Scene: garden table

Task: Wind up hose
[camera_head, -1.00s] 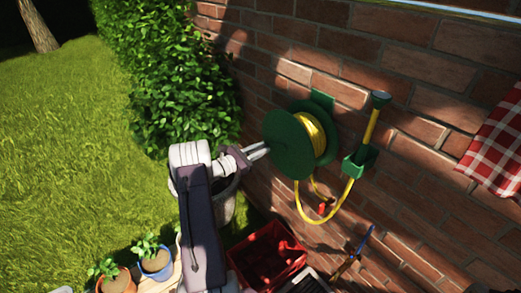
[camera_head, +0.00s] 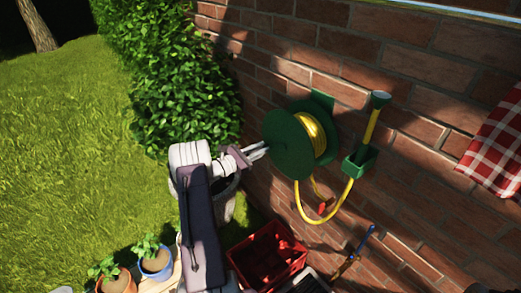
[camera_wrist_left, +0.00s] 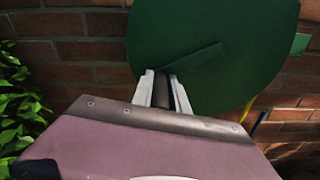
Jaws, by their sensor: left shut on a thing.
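The green hose reel (camera_head: 290,146) is mounted on the brick wall, with yellow hose (camera_head: 313,140) wound on its drum. My left gripper (camera_head: 262,150) is at the near face of the reel. In the left wrist view, its fingers (camera_wrist_left: 162,88) are shut on a dark crank handle (camera_wrist_left: 180,97) in front of the green disc (camera_wrist_left: 225,35). A green crank arm (camera_wrist_left: 195,62) crosses the disc. My right gripper is not in view.
A red crate (camera_head: 268,257) stands below the reel. A checked cloth (camera_head: 497,148) hangs at the right. A bush (camera_head: 170,80) borders the wall.

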